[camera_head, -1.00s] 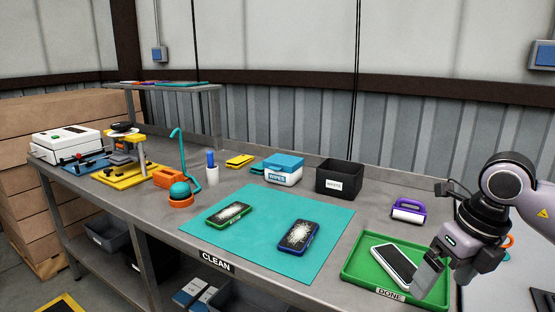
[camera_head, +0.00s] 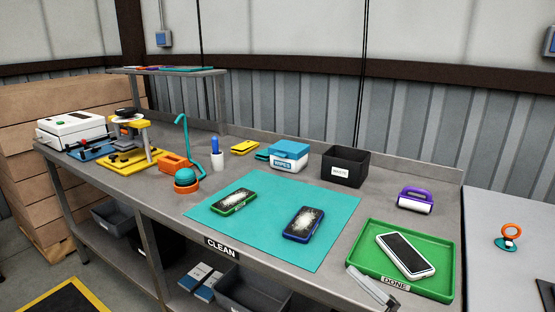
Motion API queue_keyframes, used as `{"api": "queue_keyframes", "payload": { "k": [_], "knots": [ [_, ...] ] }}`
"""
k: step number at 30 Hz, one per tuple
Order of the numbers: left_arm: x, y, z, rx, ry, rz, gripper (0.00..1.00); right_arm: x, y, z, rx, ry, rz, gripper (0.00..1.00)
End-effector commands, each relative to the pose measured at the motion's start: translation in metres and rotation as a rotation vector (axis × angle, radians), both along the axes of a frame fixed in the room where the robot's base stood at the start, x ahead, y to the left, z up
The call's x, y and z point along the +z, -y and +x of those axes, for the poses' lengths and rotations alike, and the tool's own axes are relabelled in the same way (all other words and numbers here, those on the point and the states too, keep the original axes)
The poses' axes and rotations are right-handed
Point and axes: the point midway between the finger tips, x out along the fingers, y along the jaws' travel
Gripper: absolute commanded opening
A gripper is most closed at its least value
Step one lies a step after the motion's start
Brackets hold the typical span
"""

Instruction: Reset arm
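A white phone with a dark screen (camera_head: 406,255) lies in the green DONE tray (camera_head: 440,285) at the right of the bench. Two phones with whitish marks on their screens, one in a green case (camera_head: 233,202) and one in a blue case (camera_head: 303,224), lie on the teal mat (camera_head: 334,206). A grey finger, apparently of my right gripper (camera_head: 372,288), shows at the bottom edge by the tray's front left corner. The rest of that gripper is out of frame, so its opening cannot be judged. My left gripper is not in view.
Behind the mat stand a blue-and-white wipes box (camera_head: 288,156) and a black waste bin (camera_head: 345,167). A purple-handled roller (camera_head: 416,200) lies behind the tray.

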Motion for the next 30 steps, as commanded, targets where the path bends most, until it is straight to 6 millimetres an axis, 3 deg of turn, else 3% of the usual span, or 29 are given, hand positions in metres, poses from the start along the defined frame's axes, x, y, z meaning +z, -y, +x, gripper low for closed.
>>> {"api": "queue_keyframes", "payload": {
  "k": [4,7,12,15,18,21,30],
  "knots": [
    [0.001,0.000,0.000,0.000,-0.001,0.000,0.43,-0.067,0.037,-0.003,-0.228,-0.344,0.152,1.00],
    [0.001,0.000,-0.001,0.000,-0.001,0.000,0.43,-0.118,0.061,-0.020,-0.364,-0.575,0.221,1.00],
    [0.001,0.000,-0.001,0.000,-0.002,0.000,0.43,-0.200,0.089,-0.072,-0.546,-0.948,0.299,1.00],
    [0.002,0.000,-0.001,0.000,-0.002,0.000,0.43,-0.234,0.097,-0.105,-0.615,-1.118,0.325,1.00],
    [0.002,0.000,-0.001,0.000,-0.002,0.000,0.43,-0.253,0.101,-0.128,-0.653,-1.226,0.340,1.00],
    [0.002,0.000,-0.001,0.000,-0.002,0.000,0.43,-0.262,0.102,-0.139,-0.669,-1.273,0.345,1.00],
    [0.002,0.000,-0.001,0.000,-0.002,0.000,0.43,-0.262,0.102,-0.139,-0.670,-1.276,0.346,1.00]
  ]
}}
